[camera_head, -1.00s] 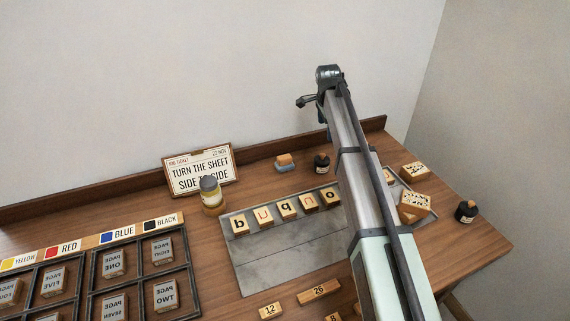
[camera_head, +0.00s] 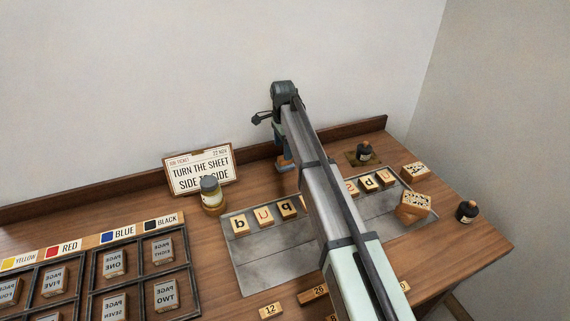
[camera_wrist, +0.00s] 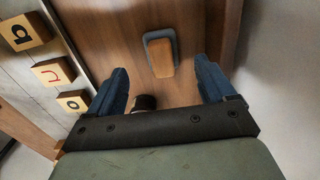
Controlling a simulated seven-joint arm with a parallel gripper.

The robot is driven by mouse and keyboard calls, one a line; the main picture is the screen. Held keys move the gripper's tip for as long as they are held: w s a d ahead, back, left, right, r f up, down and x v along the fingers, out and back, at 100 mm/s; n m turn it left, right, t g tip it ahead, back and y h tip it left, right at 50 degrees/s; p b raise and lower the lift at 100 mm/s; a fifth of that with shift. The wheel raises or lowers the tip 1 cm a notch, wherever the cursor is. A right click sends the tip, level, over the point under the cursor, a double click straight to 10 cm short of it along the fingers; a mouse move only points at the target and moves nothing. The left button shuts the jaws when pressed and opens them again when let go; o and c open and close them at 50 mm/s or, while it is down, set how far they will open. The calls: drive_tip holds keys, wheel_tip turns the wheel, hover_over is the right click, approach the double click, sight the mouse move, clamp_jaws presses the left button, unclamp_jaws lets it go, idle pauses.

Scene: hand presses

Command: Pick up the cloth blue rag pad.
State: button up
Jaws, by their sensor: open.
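The rag pad is a wooden block on a grey-blue cloth base. In the wrist view the pad (camera_wrist: 160,56) lies on the wooden bench, between the lines of my two blue fingers. My gripper (camera_wrist: 161,67) is open and empty above it, with one finger to each side. In the head view my gripper (camera_head: 281,147) is at the back of the bench, over the pad (camera_head: 287,166), and partly hides it. I cannot tell the exact height left between fingertips and pad.
A grey tray (camera_head: 262,270) with letter blocks lies in front. A black ink bottle (camera_head: 364,153) stands right, another bottle (camera_head: 466,211) farther right. A low back ledge (camera_head: 350,138) runs behind.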

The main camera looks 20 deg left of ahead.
drive_tip(key=shift+f, duration=3.5)
drive_tip(key=shift+c, duration=0.5)
drive_tip(key=c, duration=1)
